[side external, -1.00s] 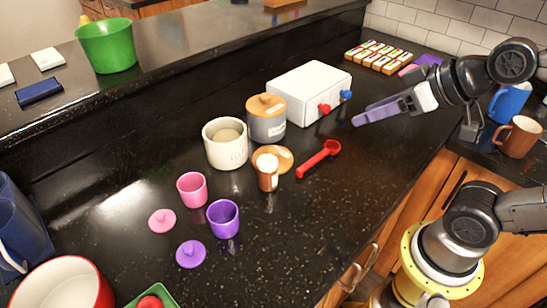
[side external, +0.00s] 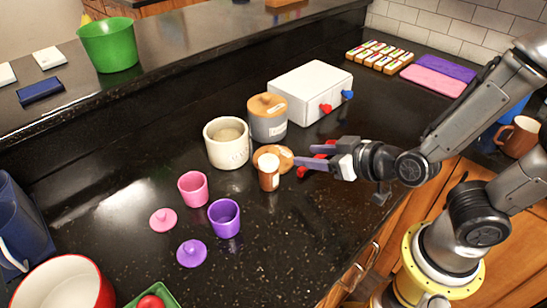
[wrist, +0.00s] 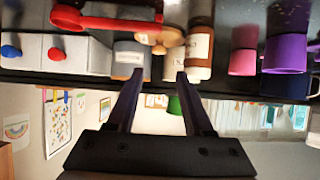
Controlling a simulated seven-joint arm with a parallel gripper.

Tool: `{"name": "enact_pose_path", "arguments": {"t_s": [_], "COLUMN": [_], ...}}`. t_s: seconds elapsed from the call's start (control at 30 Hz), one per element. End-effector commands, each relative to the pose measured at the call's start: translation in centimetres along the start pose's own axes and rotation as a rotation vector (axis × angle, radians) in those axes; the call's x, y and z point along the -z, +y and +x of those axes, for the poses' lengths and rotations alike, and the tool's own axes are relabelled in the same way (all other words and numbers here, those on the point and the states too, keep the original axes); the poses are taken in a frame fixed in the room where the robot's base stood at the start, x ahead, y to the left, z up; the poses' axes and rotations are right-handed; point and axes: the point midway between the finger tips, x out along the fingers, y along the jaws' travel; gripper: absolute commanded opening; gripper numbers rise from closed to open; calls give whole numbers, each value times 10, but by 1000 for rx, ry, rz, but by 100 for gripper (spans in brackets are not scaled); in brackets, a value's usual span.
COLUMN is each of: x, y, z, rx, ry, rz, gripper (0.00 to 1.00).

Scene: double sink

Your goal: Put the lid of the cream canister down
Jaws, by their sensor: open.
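The cream canister (side external: 227,152) stands open on the black counter with pale contents inside. Its round wooden lid (side external: 284,155) lies on the counter to the right of it, partly hidden by a brown jar with a white top (side external: 269,178). My gripper (side external: 304,155) is open and empty, low over the counter, with its purple fingers pointing left toward the lid. In the wrist view, which looks upside down, the lid (wrist: 158,38) shows just beyond the fingertips (wrist: 160,72), beside the brown jar (wrist: 200,45). I cannot tell whether a finger touches the lid.
A grey canister with a wooden lid (side external: 268,126) and a white drawer box (side external: 310,90) stand behind. A red scoop (wrist: 110,20) lies close to my gripper. Pink (side external: 193,189) and purple (side external: 224,219) cups with separate lids stand in front left. The counter's front right is clear.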

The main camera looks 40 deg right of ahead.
Motion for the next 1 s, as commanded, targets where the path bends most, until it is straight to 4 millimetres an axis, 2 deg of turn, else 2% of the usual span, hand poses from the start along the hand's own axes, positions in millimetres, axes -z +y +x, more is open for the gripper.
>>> {"name": "enact_pose_path", "arguments": {"t_s": [0.4, 0.67, 1.0], "x": [0, 0, 3], "y": [1, 1, 2], "z": [68, 84, 125], "rx": [-3, 0, -1], "ry": [-3, -2, -2], "rz": [2, 3, 3], "gripper": [52, 52, 52]}}
